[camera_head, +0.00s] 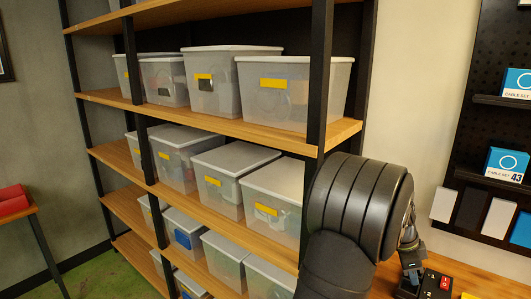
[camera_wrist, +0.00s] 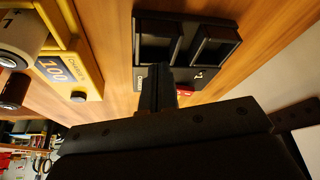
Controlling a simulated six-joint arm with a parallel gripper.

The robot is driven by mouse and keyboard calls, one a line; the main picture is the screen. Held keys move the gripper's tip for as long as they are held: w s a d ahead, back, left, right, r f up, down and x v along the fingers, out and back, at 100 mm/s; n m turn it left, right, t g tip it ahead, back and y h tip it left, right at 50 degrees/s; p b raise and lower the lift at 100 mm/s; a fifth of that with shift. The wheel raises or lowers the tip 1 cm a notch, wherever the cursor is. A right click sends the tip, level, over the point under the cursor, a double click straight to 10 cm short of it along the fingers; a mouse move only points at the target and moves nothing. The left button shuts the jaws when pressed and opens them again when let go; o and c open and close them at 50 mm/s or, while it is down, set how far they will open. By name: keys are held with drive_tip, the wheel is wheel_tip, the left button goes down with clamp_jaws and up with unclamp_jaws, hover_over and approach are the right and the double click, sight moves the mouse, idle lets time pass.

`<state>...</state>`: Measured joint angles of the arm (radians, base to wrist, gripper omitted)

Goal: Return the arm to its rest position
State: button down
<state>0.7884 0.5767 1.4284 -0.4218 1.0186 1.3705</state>
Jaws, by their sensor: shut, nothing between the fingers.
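My gripper (camera_wrist: 157,78) shows in the wrist view with its narrow fingers together and nothing between them. It is in front of a black holder with two square recesses (camera_wrist: 186,42) on the wooden bench, and I cannot tell whether they touch. In the head view my dark arm fills the lower right of the middle, and the wrist end hangs over the bench beside a black box with red and white switches (camera_head: 438,284). The fingertips are hard to make out there.
A wooden shelf rack (camera_head: 230,127) with several lidded clear bins stands left of my arm, close to it. A pegboard (camera_head: 471,110) with blue boxes is at right. In the wrist view, a yellow device with a display (camera_wrist: 62,68) sits at left. Bare bench (camera_wrist: 275,30) shows at right.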

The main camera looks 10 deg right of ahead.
drive_tip(key=s+d+r, duration=0.2)
drive_tip(key=s+r, duration=0.8)
drive_tip(key=s, duration=0.1)
drive_tip(key=s+a+m, duration=0.2)
drive_tip(key=s+a, duration=0.2)
drive_tip(key=a, duration=0.2)
drive_tip(key=shift+s+r+g, duration=0.2)
drive_tip(key=shift+g, duration=0.2)
drive_tip(key=w+d+n, duration=0.2)
drive_tip(key=w+d, duration=0.3)
drive_tip(key=d, duration=0.1)
drive_tip(key=shift+t, duration=0.4)
drive_tip(key=w+f, duration=0.2)
drive_tip(key=w, duration=0.1)
drive_tip(key=w+a+f, duration=0.1)
drive_tip(key=w+f, duration=0.2)
drive_tip(key=w+a+f, duration=0.1)
drive_tip(key=w+f, duration=0.1)
drive_tip(key=w, duration=0.2)
drive_tip(key=shift+f, duration=0.15)
drive_tip(key=shift+w+f, duration=0.25)
drive_tip(key=shift+f, duration=0.45)
